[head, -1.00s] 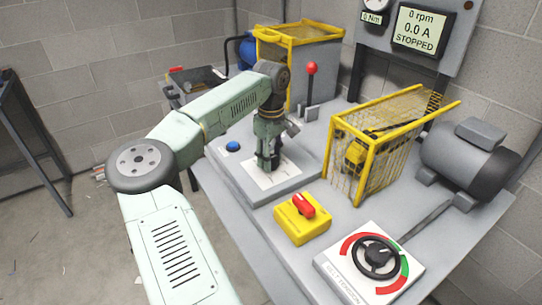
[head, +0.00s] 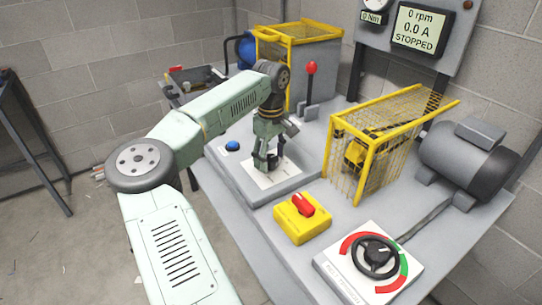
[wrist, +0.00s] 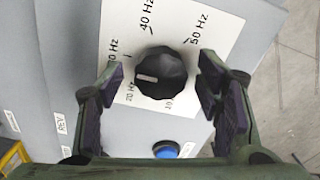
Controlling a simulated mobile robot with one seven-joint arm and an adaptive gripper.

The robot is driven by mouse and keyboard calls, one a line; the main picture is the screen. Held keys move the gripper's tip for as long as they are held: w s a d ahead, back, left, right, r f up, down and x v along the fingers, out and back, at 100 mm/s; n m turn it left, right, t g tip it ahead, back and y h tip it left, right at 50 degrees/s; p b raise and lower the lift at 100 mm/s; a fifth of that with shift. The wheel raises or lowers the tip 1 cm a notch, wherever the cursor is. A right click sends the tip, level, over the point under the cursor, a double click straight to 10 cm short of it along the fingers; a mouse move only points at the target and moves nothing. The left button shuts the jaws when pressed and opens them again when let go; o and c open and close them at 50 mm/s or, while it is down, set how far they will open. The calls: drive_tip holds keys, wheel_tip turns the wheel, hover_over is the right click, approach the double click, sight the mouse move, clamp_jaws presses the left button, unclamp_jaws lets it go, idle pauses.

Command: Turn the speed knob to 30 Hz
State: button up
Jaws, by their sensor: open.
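The speed knob (wrist: 161,72) is black and round, on a white dial plate (wrist: 190,20) marked in Hz. The white line on the knob points left in the wrist view, between the 20 Hz label and the partly hidden 30 Hz label. My gripper (wrist: 164,88) is open, with one finger on each side of the knob and visible gaps to it. The display (head: 420,28) reads 0 rpm, 0.0 A, STOPPED.
A blue button (head: 233,146) is beside the dial plate. A yellow box with a red switch (head: 302,218) and a belt tension handwheel (head: 376,256) are nearer. A red-tipped lever (head: 311,69) and a yellow mesh guard (head: 375,150) stand behind and to the right.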

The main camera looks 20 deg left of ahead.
sight(271, 158)
drive_tip(key=shift+r, duration=0.1)
wheel_tip(271, 158, up, 12)
idle(0.5)
idle(0.5)
